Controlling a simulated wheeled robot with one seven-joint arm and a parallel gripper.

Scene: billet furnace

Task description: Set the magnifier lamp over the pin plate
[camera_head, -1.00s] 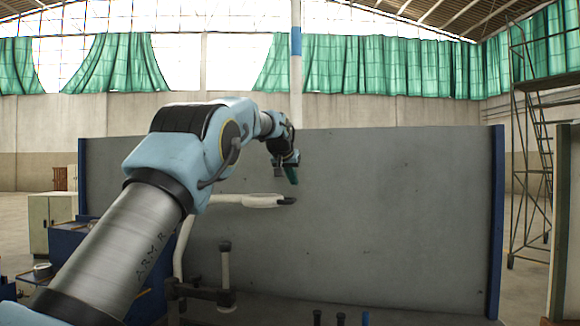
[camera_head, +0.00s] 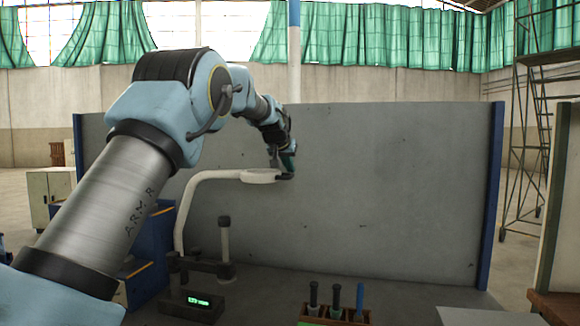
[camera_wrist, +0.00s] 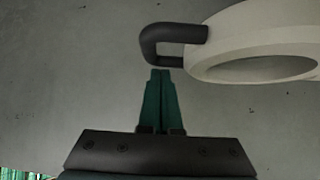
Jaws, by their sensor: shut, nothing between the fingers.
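The magnifier lamp has a pale bent arm (camera_head: 190,195) and a white ring head (camera_head: 262,176) with a dark handle loop on its right end. In the wrist view, the ring (camera_wrist: 255,40) is at upper right and its dark handle (camera_wrist: 172,40) reaches left, just beyond my fingertips. My gripper (camera_head: 289,166) is at the handle, right of the ring. Its green fingers are shut together and empty in the wrist view (camera_wrist: 160,75); a small gap shows between them and the handle. I cannot make out the pin plate for certain.
A grey panel (camera_head: 390,180) stands behind the bench. On the bench are a dark stand with a post (camera_head: 224,240), a box with a green display (camera_head: 192,305), and a wooden rack (camera_head: 338,320) holding several handled tools. A pale flat piece (camera_head: 465,316) lies at lower right.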

